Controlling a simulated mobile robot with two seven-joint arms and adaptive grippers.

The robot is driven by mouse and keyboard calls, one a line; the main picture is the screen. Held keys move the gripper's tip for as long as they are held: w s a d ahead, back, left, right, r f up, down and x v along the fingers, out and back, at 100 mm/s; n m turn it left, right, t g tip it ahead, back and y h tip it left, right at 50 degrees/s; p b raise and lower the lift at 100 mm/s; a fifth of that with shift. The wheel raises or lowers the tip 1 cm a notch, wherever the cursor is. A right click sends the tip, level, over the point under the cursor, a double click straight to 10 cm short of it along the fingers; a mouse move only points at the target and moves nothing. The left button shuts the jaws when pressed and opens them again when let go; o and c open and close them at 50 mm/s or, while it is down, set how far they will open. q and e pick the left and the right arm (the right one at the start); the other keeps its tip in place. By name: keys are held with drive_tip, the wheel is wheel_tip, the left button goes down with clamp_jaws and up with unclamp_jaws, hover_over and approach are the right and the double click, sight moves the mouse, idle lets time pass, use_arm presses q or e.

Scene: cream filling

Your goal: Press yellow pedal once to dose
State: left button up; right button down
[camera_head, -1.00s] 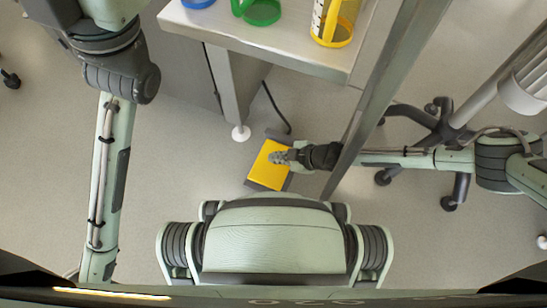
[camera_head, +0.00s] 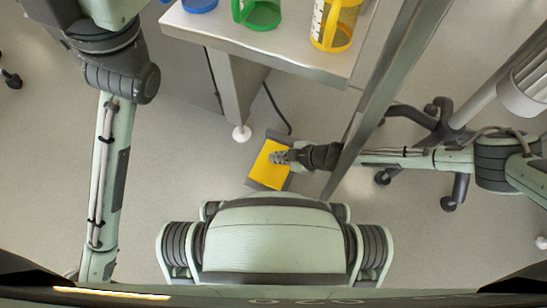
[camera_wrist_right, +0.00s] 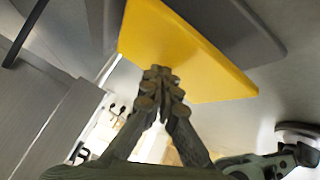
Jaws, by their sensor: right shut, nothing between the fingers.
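The yellow pedal (camera_head: 266,169) sits on a dark grey base (camera_head: 280,134) on the floor, below the table edge. Its yellow plate also shows large in the right wrist view (camera_wrist_right: 185,50). My right gripper (camera_head: 276,157) is shut and empty, with its fingertips over the right part of the yellow plate. In the right wrist view its closed fingertips (camera_wrist_right: 157,75) overlap the plate's near edge. Whether they touch the plate or how far it is pressed, I cannot tell. My left arm hangs down the left side of the head view, and its gripper is not visible.
A table (camera_head: 270,50) stands above the pedal with blue, green (camera_head: 258,12) and yellow-based (camera_head: 335,25) containers on it. A slanted metal post (camera_head: 385,85) crosses in front of my right arm. A wheeled stand base (camera_head: 440,130) is to the right. A black cable (camera_head: 275,108) runs to the pedal.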

drive_tip(key=shift+s+a+r+p, duration=0.15)
drive_tip(key=shift+s+r+p, duration=0.7)
drive_tip(key=shift+r, duration=0.3)
drive_tip(key=r+p, duration=0.1)
drive_tip(key=r, duration=0.1)
drive_tip(key=w+r+p, duration=0.1)
drive_tip(key=r+p, duration=0.1)
drive_tip(key=shift+d+r, duration=0.2)
drive_tip(key=shift+r, duration=0.05)
drive_tip(key=shift+w+r, duration=0.1)
drive_tip(key=shift+r, duration=0.1)
drive_tip(key=shift+w+d, duration=0.15)
drive_tip(key=shift+d, duration=0.05)
drive_tip(key=shift+w+d, duration=0.1)
drive_tip(key=shift+w, duration=0.1)
